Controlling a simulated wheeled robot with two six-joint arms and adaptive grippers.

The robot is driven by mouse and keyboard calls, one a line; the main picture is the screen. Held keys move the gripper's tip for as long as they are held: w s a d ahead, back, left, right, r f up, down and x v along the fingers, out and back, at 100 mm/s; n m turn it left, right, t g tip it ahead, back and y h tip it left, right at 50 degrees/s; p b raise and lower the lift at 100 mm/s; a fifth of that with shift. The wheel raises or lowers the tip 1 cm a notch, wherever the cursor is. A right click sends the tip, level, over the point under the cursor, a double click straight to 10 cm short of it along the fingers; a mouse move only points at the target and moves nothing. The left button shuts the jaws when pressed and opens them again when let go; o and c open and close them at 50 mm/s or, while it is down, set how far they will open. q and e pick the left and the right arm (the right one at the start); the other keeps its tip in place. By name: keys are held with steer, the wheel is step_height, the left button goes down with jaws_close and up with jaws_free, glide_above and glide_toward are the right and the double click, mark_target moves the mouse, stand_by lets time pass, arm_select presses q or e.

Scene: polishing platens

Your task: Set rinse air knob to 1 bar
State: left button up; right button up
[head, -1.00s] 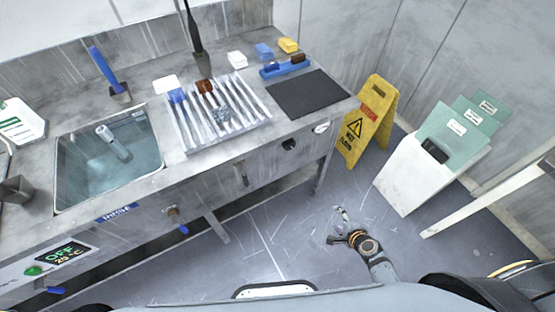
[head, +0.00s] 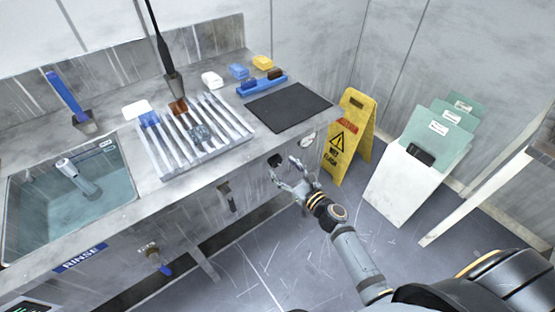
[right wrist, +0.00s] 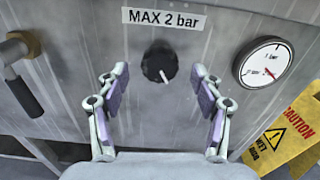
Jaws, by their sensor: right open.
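The rinse air knob (right wrist: 159,65) is a round black knob with a white pointer mark on the bench's front panel. In the right wrist view it lies ahead of my open right gripper (right wrist: 157,95), centred between the two fingers and apart from them. A "MAX 2 bar" label (right wrist: 162,18) is above it. A round pressure gauge (right wrist: 263,63) with a red needle is to its right; the exact reading is too small to tell. In the head view my right gripper (head: 291,174) is in front of the panel, below the black mat. My left gripper is not in view.
A pipe with a dark handle (right wrist: 22,75) is left of the knob. A yellow caution sign (head: 350,137) and a white bin (head: 400,185) with green sheets stand on the right. The rinse sink (head: 70,205) is at left. Floor below the panel is clear.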

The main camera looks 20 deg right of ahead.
mark_target(277, 163)
steer(key=shift+x, duration=1.7)
steer(key=c, duration=1.2)
steer(key=shift+o, duration=0.2)
steer(key=shift+f, duration=0.1)
